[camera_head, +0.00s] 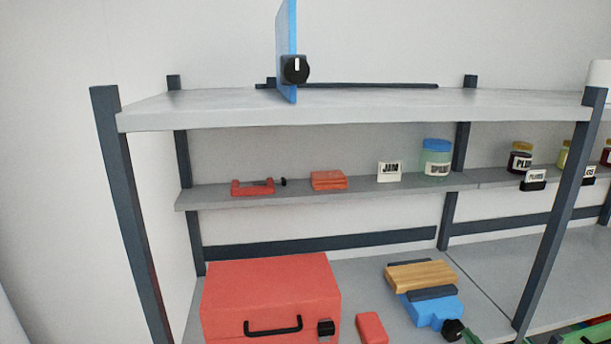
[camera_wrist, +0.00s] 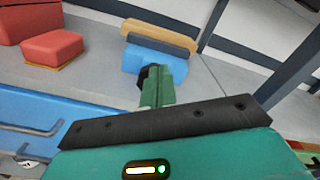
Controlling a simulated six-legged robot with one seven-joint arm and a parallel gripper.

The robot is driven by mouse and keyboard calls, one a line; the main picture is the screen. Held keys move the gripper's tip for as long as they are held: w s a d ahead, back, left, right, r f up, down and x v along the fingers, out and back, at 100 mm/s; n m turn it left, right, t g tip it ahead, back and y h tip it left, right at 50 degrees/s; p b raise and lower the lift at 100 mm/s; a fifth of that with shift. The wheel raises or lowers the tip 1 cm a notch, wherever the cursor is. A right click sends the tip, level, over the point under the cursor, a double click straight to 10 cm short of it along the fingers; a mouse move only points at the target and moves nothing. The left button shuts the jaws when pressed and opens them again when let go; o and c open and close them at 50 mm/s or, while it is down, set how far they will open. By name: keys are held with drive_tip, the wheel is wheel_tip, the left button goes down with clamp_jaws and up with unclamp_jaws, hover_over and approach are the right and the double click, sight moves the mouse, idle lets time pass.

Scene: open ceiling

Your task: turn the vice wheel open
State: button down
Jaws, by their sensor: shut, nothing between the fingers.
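The blue vice (camera_head: 430,311) sits on the lower shelf in the head view, with a wooden block (camera_head: 422,275) between its dark jaws. Its black wheel (camera_head: 453,330) is at the front end. In the wrist view the vice (camera_wrist: 148,60) is at top centre, and the wheel (camera_wrist: 143,76) shows partly behind my green fingers. My gripper (camera_wrist: 157,73) is shut and empty, its tips at the wheel; I cannot tell whether they touch it. In the head view only a green bit of my gripper (camera_head: 472,338) shows beside the wheel.
A red case (camera_head: 270,295) and a small red block (camera_head: 371,328) stand left of the vice. A blue drawer front (camera_wrist: 60,125) lies below the shelf edge. A dark shelf post (camera_head: 555,220) rises to the right. Bare shelf (camera_head: 510,275) lies right of the vice.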

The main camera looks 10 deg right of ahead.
sight(450, 337)
drive_tip(key=shift+w, duration=1.7)
drive_tip(key=shift+f, duration=0.15)
drive_tip(key=shift+a, duration=0.25)
drive_tip(key=shift+a+f, duration=0.2)
drive_tip(key=shift+a, duration=0.15)
drive_tip(key=shift+a+f, duration=0.1)
drive_tip(key=shift+a, duration=0.2)
drive_tip(key=shift+a, duration=0.1)
drive_tip(key=shift+s+a+f, duration=0.1)
drive_tip(key=shift+a+f, duration=0.3)
drive_tip(key=shift+f, duration=0.2)
drive_tip(key=shift+a+r, duration=0.1)
drive_tip(key=shift+a, duration=0.1)
